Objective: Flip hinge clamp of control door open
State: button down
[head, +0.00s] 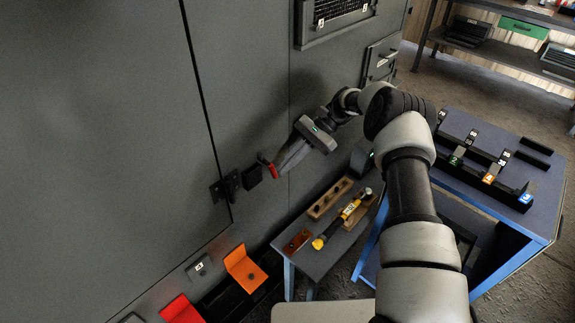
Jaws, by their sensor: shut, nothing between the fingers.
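The grey control door (100,130) fills the left of the head view, with a dark vertical seam at its right edge. A black hinge clamp (225,187) sits across the low part of that seam, with a black block (252,176) to its right and a small red tab (268,168) at its right end. My gripper (281,173) is shut and empty, its fingers pointing down and left. The fingertips are right beside the red tab; I cannot tell whether they touch it.
A small table (325,262) below my arm holds a yellow-black tool (340,218) and wooden blocks. A blue-framed bench (480,180) with numbered black holders stands right. Orange (243,268) and red (181,309) brackets sit low left. A shelf is at back right.

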jog(key=shift+s+a+f+b, duration=0.4)
jog(key=shift+f+b, duration=0.1)
jog(key=shift+b, duration=0.1)
jog(key=shift+s+a+f, duration=0.1)
jog(key=shift+a+f, duration=0.05)
dwell(0.4)
jog(key=v, duration=0.7)
jog(key=shift+d+r, duration=0.2)
jog(key=shift+d, duration=0.05)
